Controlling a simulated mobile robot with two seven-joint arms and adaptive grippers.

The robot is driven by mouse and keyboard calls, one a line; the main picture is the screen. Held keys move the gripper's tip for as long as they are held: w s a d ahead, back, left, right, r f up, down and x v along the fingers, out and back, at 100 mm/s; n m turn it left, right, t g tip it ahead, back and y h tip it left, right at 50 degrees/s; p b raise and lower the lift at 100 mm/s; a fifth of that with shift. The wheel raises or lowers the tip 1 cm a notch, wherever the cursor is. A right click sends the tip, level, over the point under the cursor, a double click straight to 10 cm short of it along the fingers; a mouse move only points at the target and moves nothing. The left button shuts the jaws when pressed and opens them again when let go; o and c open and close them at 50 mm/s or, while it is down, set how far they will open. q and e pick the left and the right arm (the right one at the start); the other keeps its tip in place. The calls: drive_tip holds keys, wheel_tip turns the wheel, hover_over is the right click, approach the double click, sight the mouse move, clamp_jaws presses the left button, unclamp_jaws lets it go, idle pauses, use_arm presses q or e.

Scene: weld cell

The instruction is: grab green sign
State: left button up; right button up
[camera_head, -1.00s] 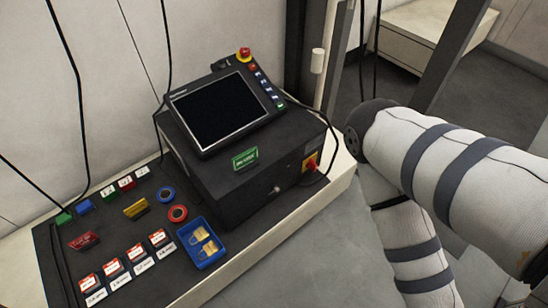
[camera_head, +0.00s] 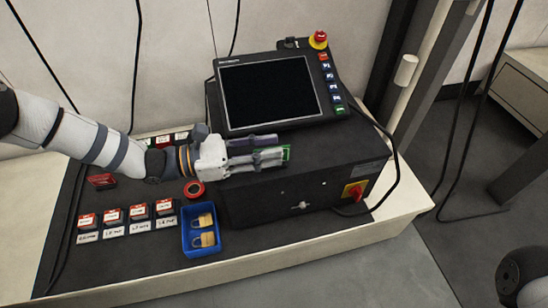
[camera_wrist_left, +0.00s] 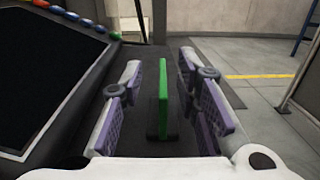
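The green sign (camera_head: 287,153) stands near the front edge of the black control box's top, mostly hidden behind my gripper in the head view. In the left wrist view the green sign (camera_wrist_left: 163,95) shows edge-on as a thin upright plate with a dark base. My left gripper (camera_head: 278,148) reaches in from the left over the box. Its purple-padded fingers (camera_wrist_left: 168,108) are open, one on each side of the sign, with a visible gap on both sides. My right gripper is not in view.
The black box (camera_head: 300,190) carries a tilted screen (camera_head: 268,92) just behind the gripper and a red emergency button (camera_head: 318,40). A blue tray (camera_head: 187,243) with padlocks and several red-and-white tags lie on the bench. A black cable loops at the box's right.

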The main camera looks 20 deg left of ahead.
sight(286, 148)
use_arm(q)
drive_tip(key=x, duration=0.5)
drive_tip(key=shift+d+f, duration=0.1)
drive_tip(key=shift+f, duration=0.15)
drive_tip(key=shift+s, duration=0.1)
clamp_jaws()
